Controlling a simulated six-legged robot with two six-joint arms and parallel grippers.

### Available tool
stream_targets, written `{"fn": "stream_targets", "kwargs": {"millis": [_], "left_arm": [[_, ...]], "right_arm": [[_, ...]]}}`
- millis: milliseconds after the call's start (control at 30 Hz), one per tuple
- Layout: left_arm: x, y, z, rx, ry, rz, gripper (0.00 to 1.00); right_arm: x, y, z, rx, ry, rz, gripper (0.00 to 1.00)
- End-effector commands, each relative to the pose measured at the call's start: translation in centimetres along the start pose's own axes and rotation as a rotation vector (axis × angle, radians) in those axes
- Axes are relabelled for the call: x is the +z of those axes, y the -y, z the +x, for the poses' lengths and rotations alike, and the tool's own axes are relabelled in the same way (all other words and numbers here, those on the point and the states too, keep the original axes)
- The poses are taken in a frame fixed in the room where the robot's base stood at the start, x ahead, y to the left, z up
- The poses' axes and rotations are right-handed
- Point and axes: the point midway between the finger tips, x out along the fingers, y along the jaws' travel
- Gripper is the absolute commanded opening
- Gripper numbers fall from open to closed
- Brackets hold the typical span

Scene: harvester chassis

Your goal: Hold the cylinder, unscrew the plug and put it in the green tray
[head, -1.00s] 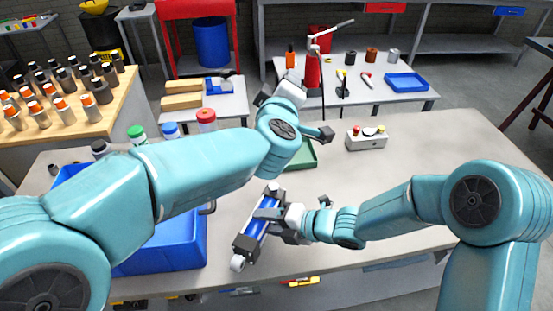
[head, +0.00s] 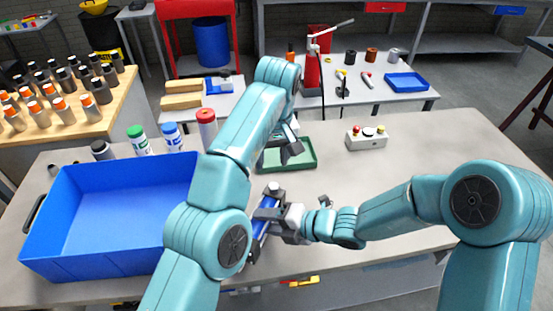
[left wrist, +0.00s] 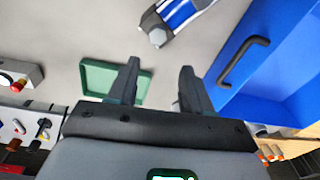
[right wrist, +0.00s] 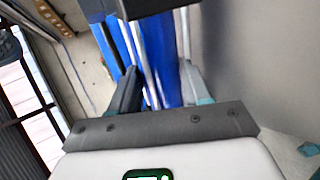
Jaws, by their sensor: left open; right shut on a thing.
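The blue cylinder (head: 262,226) is held tilted over the table by my right gripper (head: 270,212), which is shut around its body. It also shows between the fingers in the right wrist view (right wrist: 160,50). The grey plug (head: 273,188) sits at its upper end; in the left wrist view the plug (left wrist: 157,37) looks six-sided. My left gripper (head: 292,152) is open and empty, over the green tray and apart from the plug. The green tray (head: 312,160) lies on the table, partly hidden by that gripper; its visible part is empty, also in the left wrist view (left wrist: 97,78).
A large empty blue bin (head: 110,258) stands at the left of the table. Several capped bottles (head: 172,137) stand behind it. A grey button box (head: 367,139) is right of the tray. The table's right side is clear.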

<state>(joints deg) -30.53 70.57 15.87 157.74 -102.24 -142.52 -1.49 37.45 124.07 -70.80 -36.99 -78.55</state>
Motion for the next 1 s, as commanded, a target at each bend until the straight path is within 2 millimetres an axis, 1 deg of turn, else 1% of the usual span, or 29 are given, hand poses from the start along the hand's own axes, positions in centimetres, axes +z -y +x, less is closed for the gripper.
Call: {"fn": "stream_targets", "kwargs": {"millis": [33,133,267,367,567,600,800,900,1000], "left_arm": [[0.4,-0.3,0.0,0.020,0.026,0.041,0.50],[1.0,-0.7,0.1,0.045,0.058,0.095,0.50],[1.1,-0.8,0.5,0.050,0.065,0.111,0.50],[1.0,-0.9,1.1,0.047,0.065,0.110,0.50],[1.3,-0.9,2.8,0.047,0.067,0.109,0.50],[1.3,-0.9,3.7,0.045,0.069,0.109,0.50],[1.4,-1.1,6.6,0.046,0.066,0.107,0.50],[1.5,-1.1,7.4,0.047,0.065,0.107,0.50],[1.5,-1.2,7.9,0.048,0.064,0.107,0.50]], "right_arm": [[0.1,-0.3,-0.1,0.008,0.002,-0.003,0.00],[0.1,-0.3,-0.1,0.008,0.002,-0.003,0.00],[0.1,-0.3,-0.1,0.008,0.002,-0.003,0.00],[0.1,-0.3,-0.1,0.008,0.002,-0.003,0.00],[0.1,-0.3,-0.1,0.008,0.002,-0.003,0.00],[0.1,-0.3,-0.1,0.008,0.002,-0.003,0.00],[0.1,-0.3,-0.1,0.008,0.002,-0.003,0.00],[0.1,-0.3,-0.1,0.008,0.002,-0.003,0.00],[0.1,-0.3,-0.1,0.008,0.002,-0.003,0.00]]}}
